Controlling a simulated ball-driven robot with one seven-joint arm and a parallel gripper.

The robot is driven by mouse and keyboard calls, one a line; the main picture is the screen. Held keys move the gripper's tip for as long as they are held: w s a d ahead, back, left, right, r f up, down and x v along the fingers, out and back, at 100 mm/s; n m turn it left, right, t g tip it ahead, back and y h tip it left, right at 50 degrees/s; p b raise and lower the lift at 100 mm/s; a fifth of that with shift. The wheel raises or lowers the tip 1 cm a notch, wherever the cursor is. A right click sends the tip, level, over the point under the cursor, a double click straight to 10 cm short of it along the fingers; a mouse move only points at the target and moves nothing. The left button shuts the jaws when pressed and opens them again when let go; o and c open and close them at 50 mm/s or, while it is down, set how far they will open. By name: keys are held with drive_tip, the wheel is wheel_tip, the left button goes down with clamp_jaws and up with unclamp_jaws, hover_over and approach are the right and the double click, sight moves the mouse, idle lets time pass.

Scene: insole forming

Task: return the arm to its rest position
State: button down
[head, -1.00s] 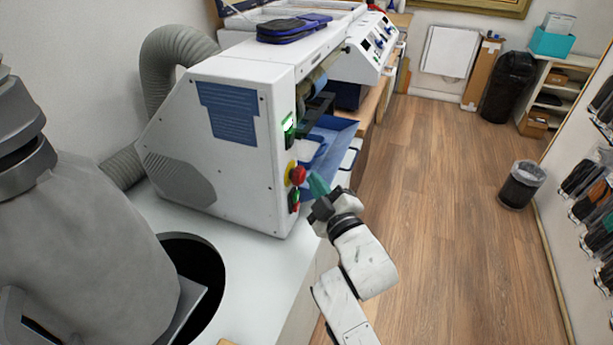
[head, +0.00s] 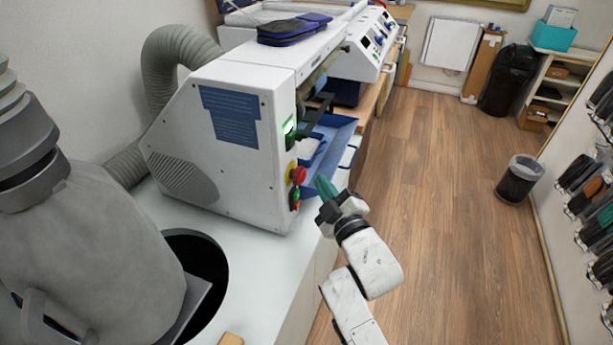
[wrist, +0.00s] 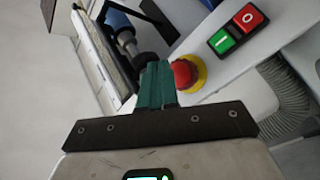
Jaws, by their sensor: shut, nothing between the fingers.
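My gripper (head: 324,186) is at the end of my white arm, in front of the right end of the white machine (head: 228,155). Its teal fingers are together with nothing between them, and they also show in the wrist view (wrist: 157,84). In the head view the fingertips are just right of the red emergency stop button (head: 298,175). In the wrist view the red button (wrist: 184,74) on its yellow collar appears right beside the fingers. I cannot tell whether they touch. The green and red switch (wrist: 236,30) lies beyond it.
A blue tray (head: 330,137) juts from the machine's front. The white bench (head: 255,270) has a round dark opening (head: 200,265) at left, beside a grey bag-like collector (head: 105,240). Open wood floor (head: 440,200) lies to the right, with a small bin (head: 517,182).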

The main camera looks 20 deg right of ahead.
drive_tip(key=s+d+f+m+g+h, duration=0.1)
drive_tip(key=s+d+f+m+g, duration=0.25)
drive_tip(key=s+f, duration=0.35)
drive_tip(key=s+d+f+m+g+h, duration=0.1)
drive_tip(key=s+d+f+m+g, duration=0.15)
drive_tip(key=s+f+g, duration=0.45)
drive_tip(key=s+d+f+m+g+h, duration=0.1)
drive_tip(key=s+d+f+m+g, duration=0.2)
drive_tip(key=s, duration=0.7)
drive_tip(key=s+d+f+m+g, duration=0.1)
drive_tip(key=s+f+m+g, duration=0.1)
drive_tip(key=s, duration=1.3)
drive_tip(key=shift+s+d+f+m+g, duration=0.2)
drive_tip(key=shift+d+m+g, duration=0.25)
drive_tip(key=shift+g, duration=0.6)
drive_tip(key=shift+a, duration=0.1)
